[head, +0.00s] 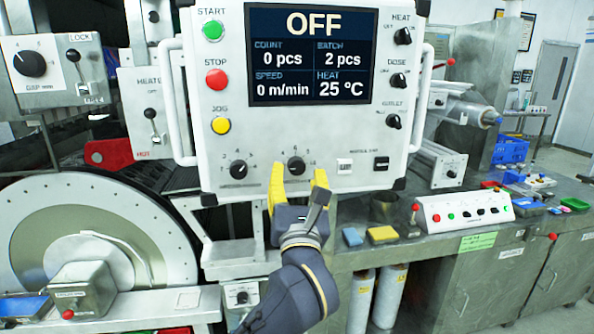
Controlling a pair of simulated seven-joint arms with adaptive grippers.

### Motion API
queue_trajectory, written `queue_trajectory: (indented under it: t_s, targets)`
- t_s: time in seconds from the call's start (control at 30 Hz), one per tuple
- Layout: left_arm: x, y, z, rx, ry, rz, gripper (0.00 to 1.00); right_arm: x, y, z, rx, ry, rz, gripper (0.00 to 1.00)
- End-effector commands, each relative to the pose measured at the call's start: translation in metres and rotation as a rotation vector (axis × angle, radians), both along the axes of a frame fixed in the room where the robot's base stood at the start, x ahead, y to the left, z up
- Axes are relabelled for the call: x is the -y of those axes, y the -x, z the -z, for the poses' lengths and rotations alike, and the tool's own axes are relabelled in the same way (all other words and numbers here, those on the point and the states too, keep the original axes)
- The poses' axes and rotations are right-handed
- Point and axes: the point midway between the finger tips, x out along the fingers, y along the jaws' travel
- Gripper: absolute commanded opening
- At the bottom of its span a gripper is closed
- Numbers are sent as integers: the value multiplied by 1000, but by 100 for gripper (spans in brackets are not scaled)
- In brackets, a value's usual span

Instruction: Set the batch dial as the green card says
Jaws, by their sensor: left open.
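The white control panel's screen (312,55) reads OFF, count 0 pcs, batch 2 pcs, speed 0 m/min, heat 25 °C. Two black numbered dials sit low on the panel: a left dial (239,169) and a middle dial (296,165). My gripper covers the area under the middle dial, so I cannot read which is the batch dial. A green card (478,242) hangs on the bench front at the right; its writing is too small to read. My left gripper (298,187) is open, its yellow fingers just below and either side of the middle dial. My right gripper is not in view.
Start, stop and jog buttons (220,125) line the panel's left side; heat, dose and outlet knobs line its right. A white button box (464,211) and blue and yellow blocks (382,234) are on the bench. A large drum disc (85,240) stands left.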

Motion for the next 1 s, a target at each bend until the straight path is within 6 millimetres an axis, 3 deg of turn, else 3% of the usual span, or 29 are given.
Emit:
queue_trajectory:
  t_s: [0.23, 0.67, 1.0]
  targets:
    - [-1, -17, -7, 0, -1, 0, 54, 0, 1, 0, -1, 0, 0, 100]
    - [-1, -20, -8, 0, -1, 0, 55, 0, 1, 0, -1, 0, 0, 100]
    - [-1, -20, -8, 0, 0, 0, 16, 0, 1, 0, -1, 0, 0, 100]
